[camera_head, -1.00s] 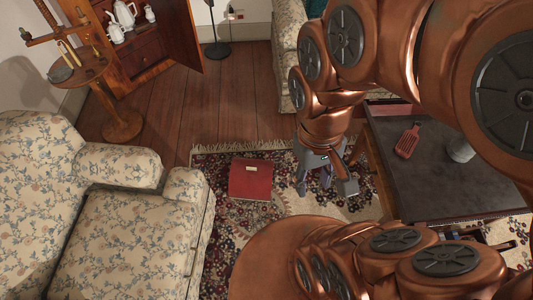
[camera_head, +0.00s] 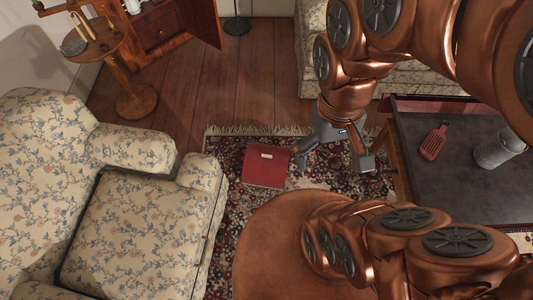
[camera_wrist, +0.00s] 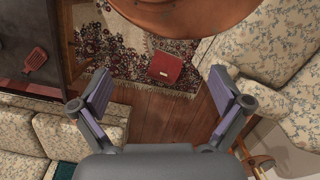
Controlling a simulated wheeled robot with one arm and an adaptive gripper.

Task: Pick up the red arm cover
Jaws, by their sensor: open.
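A red, flat, box-like thing (camera_head: 265,166) with a small pale label lies on the patterned rug; it also shows in the wrist view (camera_wrist: 166,67). A slatted red paddle-shaped thing (camera_head: 434,142) lies on the dark table, and it shows at the left of the wrist view (camera_wrist: 36,60). I cannot tell for sure which is the red arm cover. My gripper (camera_head: 334,160) is open and empty above the rug, to the right of the red box-like thing in the head view. In the wrist view its fingers (camera_wrist: 160,80) are spread wide, with nothing between them.
A dark-topped table (camera_head: 460,185) with a grey metal mug-like vessel (camera_head: 499,150) stands right. A floral armchair (camera_head: 140,235) fills the left; a floral sofa (camera_head: 312,25) stands behind. A small round wooden stand (camera_head: 135,105) is at upper left. Wooden floor (camera_head: 240,85) is clear between.

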